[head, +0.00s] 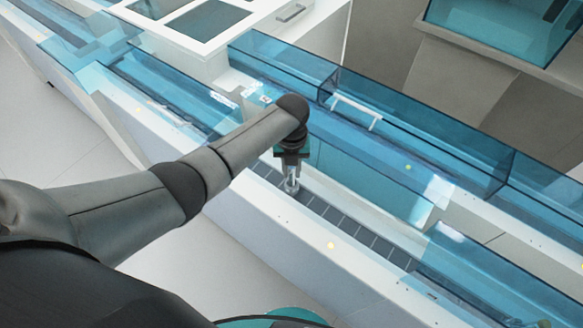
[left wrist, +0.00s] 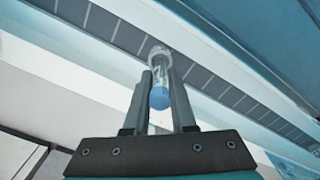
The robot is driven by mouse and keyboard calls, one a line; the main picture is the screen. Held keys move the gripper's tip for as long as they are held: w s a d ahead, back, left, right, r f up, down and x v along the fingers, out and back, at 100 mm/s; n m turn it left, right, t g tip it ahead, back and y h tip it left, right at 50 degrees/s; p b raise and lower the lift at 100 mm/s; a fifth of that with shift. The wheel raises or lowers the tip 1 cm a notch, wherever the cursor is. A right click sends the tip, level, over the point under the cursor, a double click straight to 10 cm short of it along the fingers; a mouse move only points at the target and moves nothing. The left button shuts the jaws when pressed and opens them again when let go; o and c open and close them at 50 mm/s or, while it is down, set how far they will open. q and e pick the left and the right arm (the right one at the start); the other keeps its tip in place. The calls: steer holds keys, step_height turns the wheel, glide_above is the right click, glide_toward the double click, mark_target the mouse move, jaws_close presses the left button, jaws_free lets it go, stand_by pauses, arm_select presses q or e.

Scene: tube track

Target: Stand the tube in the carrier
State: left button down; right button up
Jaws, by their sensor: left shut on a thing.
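My left gripper (head: 291,163) points down over the dark segmented track and is shut on the tube (head: 291,178). In the left wrist view, the tube (left wrist: 160,82) is clear with a blue cap and sits between the two fingers (left wrist: 160,100). Its far end meets a pale, round, clear-looking piece (left wrist: 159,54) over the track, which seems to be the carrier. I cannot tell whether the tube is seated in it or just above it. My right gripper is not in view.
The dark track (head: 345,222) runs diagonally between white walls (head: 300,238). Blue see-through covers (head: 430,130) stand behind it, and another cover (head: 490,275) lies over the track at the lower right. A white handle (head: 357,108) is on the rear cover.

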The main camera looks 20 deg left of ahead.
arm_select(q)
steer(key=shift+f, duration=0.3)
steer(key=c, duration=0.7)
jaws_free()
steer(key=shift+o, duration=0.2)
steer(key=shift+r, duration=0.1)
step_height(320, 180, up, 15)
steer(key=p, duration=0.3)
